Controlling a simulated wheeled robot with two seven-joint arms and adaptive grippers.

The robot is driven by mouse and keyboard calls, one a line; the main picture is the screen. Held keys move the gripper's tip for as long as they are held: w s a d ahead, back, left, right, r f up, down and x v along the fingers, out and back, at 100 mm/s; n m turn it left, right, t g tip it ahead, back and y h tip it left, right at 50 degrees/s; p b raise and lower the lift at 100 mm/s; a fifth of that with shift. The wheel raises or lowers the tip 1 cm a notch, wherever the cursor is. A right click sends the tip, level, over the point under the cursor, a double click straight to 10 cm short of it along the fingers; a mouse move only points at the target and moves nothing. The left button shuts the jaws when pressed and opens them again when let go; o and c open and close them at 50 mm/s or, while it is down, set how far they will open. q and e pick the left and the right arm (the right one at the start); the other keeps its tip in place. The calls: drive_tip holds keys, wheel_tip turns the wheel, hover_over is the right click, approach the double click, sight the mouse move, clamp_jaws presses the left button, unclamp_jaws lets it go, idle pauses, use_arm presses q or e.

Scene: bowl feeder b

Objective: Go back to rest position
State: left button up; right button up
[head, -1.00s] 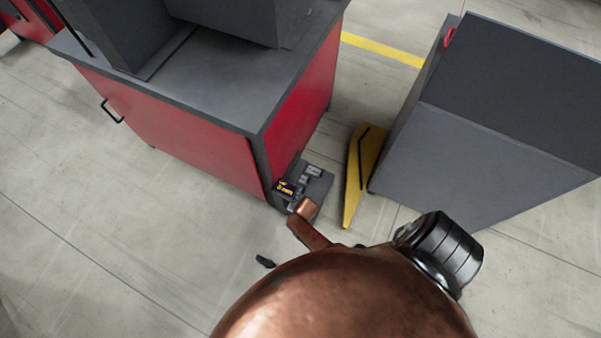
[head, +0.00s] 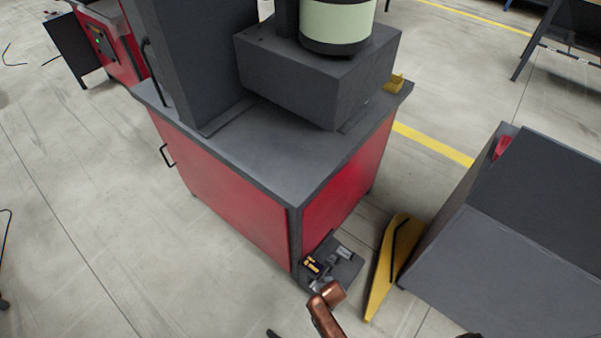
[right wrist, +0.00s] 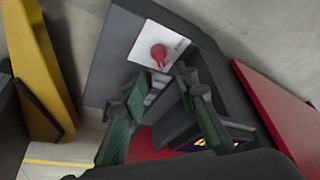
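In the right wrist view my right gripper (right wrist: 160,88) shows two dark fingers with green pads. They stand apart, with nothing held between them. Beyond the fingertips is a grey panel with a white plate and a red knob (right wrist: 159,54); whether they touch it I cannot tell. In the head view my copper-coloured arm part (head: 325,300) reaches to the foot of the red cabinet (head: 235,205), near its front corner. The right gripper's fingers cannot be made out clearly there. My left gripper cannot be identified in either view.
The cabinet carries a dark grey block (head: 320,80) and a pale green cylinder (head: 337,22). A yellow piece (head: 385,275) stands between the cabinet and a large grey box (head: 500,245) at right. The floor left of the cabinet is mostly clear.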

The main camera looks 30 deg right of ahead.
drive_tip(key=shift+s, duration=0.1)
use_arm(q)
drive_tip(key=s+a+p, duration=0.2)
drive_tip(key=s+p, duration=1.1)
drive_tip(key=p, duration=0.5)
drive_tip(key=shift+s+a+r+m+t, duration=0.15)
drive_tip(key=shift+a+r+m+t, duration=0.15)
drive_tip(key=shift+r+m, duration=0.1)
use_arm(e)
drive_tip(key=s+d+n+g, duration=0.1)
drive_tip(key=s+n, duration=0.2)
drive_tip(key=s, duration=2.1)
drive_tip(key=s+d+n+g+y, duration=0.1)
drive_tip(key=s+d+n+g, duration=0.1)
drive_tip(key=s, duration=2.3)
drive_tip(key=shift+d+r+n+g+y, duration=0.2)
drive_tip(key=shift+r+n+g+y, duration=0.1)
drive_tip(key=shift+r+n, duration=0.15)
